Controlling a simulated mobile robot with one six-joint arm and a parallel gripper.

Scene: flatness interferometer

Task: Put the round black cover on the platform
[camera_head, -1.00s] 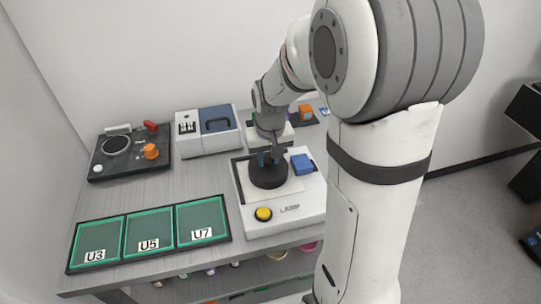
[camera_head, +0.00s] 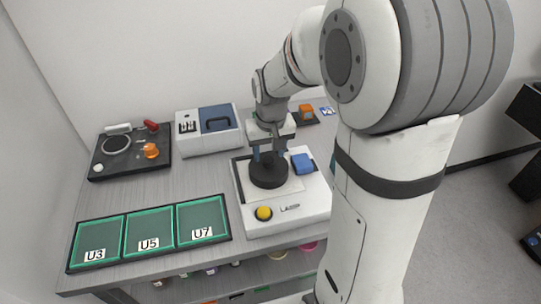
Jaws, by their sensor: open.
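The round black cover (camera_head: 268,174) sits on the pale platform (camera_head: 289,190) on top of the white lamp unit, and it looks upright. My gripper (camera_head: 269,155) points down just above the cover, with its fingers apart on either side of the cover's top. The fingers look clear of the knob or top part between them, but I cannot tell whether they touch it. A yellow button (camera_head: 264,213) and a blue block (camera_head: 302,163) are on the same unit.
Green trays marked U3, U5 and U7 (camera_head: 149,234) lie at the front left. A black panel with an orange knob (camera_head: 128,152) and a white box with a blue handled lid (camera_head: 209,128) stand behind. An orange block (camera_head: 306,110) is at the back right.

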